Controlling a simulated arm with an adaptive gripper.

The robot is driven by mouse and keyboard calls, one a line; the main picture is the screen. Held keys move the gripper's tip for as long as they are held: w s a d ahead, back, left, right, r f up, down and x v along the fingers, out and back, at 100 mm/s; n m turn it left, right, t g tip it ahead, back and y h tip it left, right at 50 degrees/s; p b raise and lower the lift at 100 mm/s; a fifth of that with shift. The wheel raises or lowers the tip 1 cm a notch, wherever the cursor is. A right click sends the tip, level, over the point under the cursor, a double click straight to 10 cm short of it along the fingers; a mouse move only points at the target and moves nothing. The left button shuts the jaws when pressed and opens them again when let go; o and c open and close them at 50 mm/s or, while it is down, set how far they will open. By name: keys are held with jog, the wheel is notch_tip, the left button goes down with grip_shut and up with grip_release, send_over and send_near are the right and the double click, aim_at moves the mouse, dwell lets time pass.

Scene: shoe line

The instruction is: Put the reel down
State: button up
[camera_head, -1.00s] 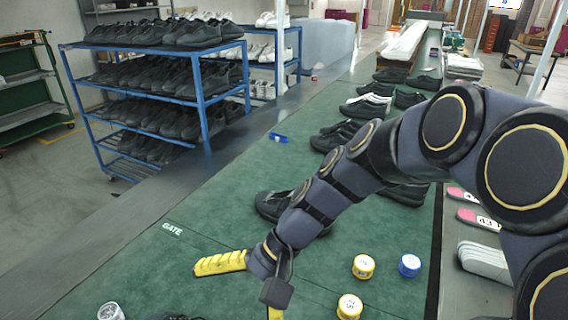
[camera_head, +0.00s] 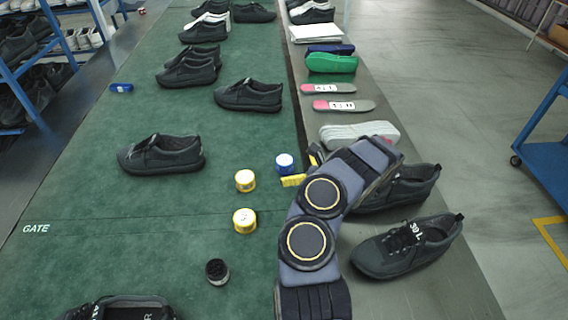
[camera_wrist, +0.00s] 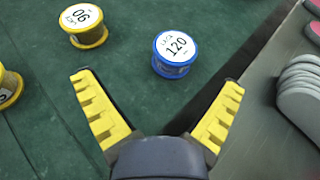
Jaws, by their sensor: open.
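A blue reel (camera_head: 285,163) with a white top stands upright on the green belt near its right edge. In the wrist view the blue reel (camera_wrist: 174,54) reads "LACE 120" and lies just beyond the gap between the fingertips. My gripper (camera_wrist: 158,82) is open and empty, its yellow fingers spread wide and apart from the reel. In the head view my gripper (camera_head: 303,170) is beside the blue reel, partly hidden behind my arm. Two yellow reels, one farther (camera_head: 245,180) and one nearer (camera_head: 244,221), stand to its left; one (camera_wrist: 83,25) reads "90" in the wrist view.
Black shoes (camera_head: 162,154) stand along the green belt (camera_head: 110,235). A small dark round item (camera_head: 217,271) stands nearer. On the grey ledge to the right are insoles (camera_head: 343,105), a pale stack (camera_head: 358,134) and black shoes (camera_head: 408,247).

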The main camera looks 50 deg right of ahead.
aim_at(291, 166)
jog(key=shift+w+d+f+h, duration=0.2)
jog(key=shift+d+f, duration=0.15)
jog(key=shift+f, duration=0.15)
jog(key=shift+w+d+f+h, duration=0.1)
jog(key=shift+w+d+f, duration=0.15)
jog(key=shift+f, duration=0.2)
jog(key=shift+d+x, duration=0.15)
jog(key=shift+x, duration=1.25)
jog(key=shift+d+x, duration=0.15)
jog(key=shift+x, duration=1.25)
jog(key=shift+s, duration=0.1)
jog(key=c, duration=1.2)
